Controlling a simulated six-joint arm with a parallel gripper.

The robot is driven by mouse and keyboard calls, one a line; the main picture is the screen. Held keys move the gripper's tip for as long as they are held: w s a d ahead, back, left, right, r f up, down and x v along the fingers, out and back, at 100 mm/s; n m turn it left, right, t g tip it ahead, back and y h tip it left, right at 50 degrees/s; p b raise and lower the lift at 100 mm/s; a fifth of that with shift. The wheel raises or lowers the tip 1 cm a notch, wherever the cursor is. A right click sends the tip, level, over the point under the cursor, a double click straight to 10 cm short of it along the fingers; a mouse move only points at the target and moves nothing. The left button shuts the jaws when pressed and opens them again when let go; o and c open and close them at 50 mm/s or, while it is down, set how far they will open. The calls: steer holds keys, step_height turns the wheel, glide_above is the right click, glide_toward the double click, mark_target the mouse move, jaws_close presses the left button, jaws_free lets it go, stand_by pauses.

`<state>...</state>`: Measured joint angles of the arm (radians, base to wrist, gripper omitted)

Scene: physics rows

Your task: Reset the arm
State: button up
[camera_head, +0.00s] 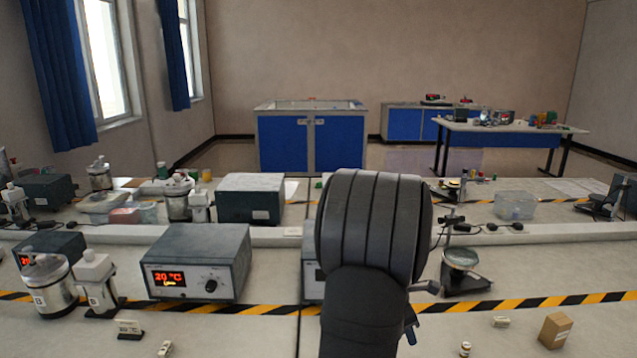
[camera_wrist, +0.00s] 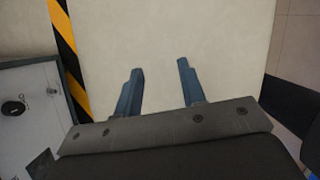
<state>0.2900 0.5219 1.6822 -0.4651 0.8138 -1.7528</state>
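My gripper (camera_wrist: 160,82) shows in the wrist view with two blue fingers apart and nothing between them. Bare pale bench top (camera_wrist: 165,35) lies beneath the fingers. In the head view my dark arm stands upright at the middle of the bench and hides most of the gripper. Only a small blue part of it (camera_head: 410,334) shows at the arm's lower right.
A grey heater box (camera_head: 197,262) reading 20 °C stands left of my arm, with metal vessels further left. A stand with a dish (camera_head: 461,258) is to the right. A brown box (camera_head: 555,330) sits at front right. Striped tape (camera_head: 540,302) crosses the bench.

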steer(key=shift+s+d+m, duration=0.3)
steer(key=shift+s+d, duration=0.35)
steer(key=shift+d, duration=0.3)
